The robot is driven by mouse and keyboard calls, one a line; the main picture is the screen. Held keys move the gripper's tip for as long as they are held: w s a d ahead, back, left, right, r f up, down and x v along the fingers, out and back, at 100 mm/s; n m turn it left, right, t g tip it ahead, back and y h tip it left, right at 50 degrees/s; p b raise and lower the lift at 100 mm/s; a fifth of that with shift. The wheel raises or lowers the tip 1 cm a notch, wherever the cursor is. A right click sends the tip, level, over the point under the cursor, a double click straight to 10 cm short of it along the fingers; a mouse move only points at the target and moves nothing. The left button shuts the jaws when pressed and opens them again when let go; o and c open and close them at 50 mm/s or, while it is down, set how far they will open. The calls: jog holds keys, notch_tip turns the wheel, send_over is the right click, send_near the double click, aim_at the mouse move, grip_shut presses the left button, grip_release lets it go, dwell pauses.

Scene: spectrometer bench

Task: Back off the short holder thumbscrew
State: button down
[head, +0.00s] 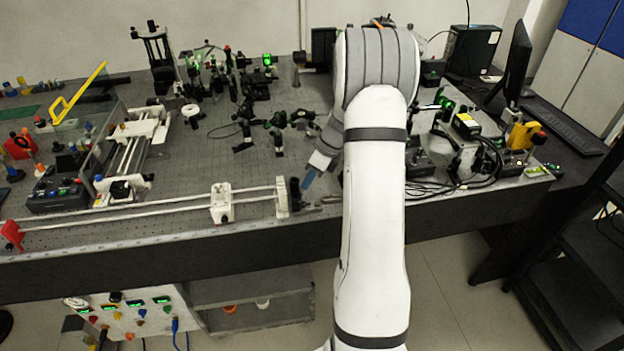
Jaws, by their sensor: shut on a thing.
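My gripper (308,181) shows blue fingertips just left of my white arm, low over the front edge of the bench. It is shut at a small dark holder part (295,192) at the right end of the long front rail. The thumbscrew is too small to make out and is hidden at the fingertips. A white end block (282,197) stands just left of the dark part. My arm hides the bench to the right of the gripper.
A white carriage (221,203) sits on the front rail (160,217), with a red end piece (12,236) at the far left. Several optic mounts (278,125) stand behind the gripper. Cables (450,187) lie right of my arm. A monitor (515,62) stands at back right.

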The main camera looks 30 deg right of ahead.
jog(key=t+h+b, duration=0.1)
jog(key=b, duration=0.1)
jog(key=t+h+b, duration=0.1)
jog(key=b, duration=0.2)
jog(key=s+a+f+n+t+h+b, duration=0.1)
jog(key=b, duration=0.2)
jog(key=shift+t, duration=0.4)
jog(key=t+h+b, duration=0.1)
jog(key=b, duration=0.2)
jog(key=t+h+b, duration=0.1)
jog(key=b, duration=0.2)
jog(key=shift+s+a+n, duration=0.15)
jog(key=shift+a+n, duration=0.15)
jog(key=t+h+b, duration=0.1)
jog(key=b, duration=0.1)
jog(key=shift+s+r+b, duration=0.1)
jog(key=shift+r+b, duration=0.05)
jog(key=shift+b, duration=0.2)
jog(key=shift+r, duration=0.1)
jog(key=c, duration=1.7)
grip_release()
jog(key=shift+a, duration=0.15)
jog(key=o, duration=0.3)
jog(key=shift+r, duration=0.1)
